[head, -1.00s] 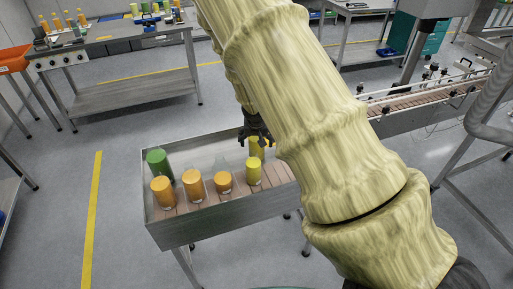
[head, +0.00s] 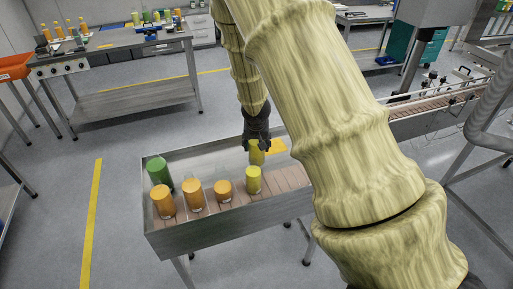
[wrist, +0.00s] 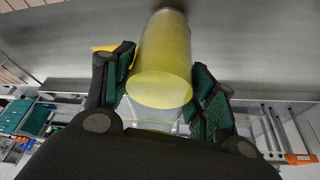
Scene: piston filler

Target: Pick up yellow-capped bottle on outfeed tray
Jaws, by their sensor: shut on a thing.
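My gripper (head: 257,142) is at the far side of the outfeed tray (head: 200,238), shut on a yellow-capped bottle (head: 257,157). In the wrist view this bottle's wide yellow cap (wrist: 160,75) sits between the green-padded fingers, with clear body showing below it. Whether its base touches the tray floor I cannot tell. A second yellow-capped bottle (head: 253,181) stands nearer the tray's front wall, apart from my gripper.
Orange-capped bottles (head: 194,194) and a green-capped bottle (head: 158,172) stand in the tray's left part. A yellow-orange patch (head: 278,147) lies right of my gripper. A conveyor (head: 428,107) runs at right; a workbench (head: 120,49) stands behind left.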

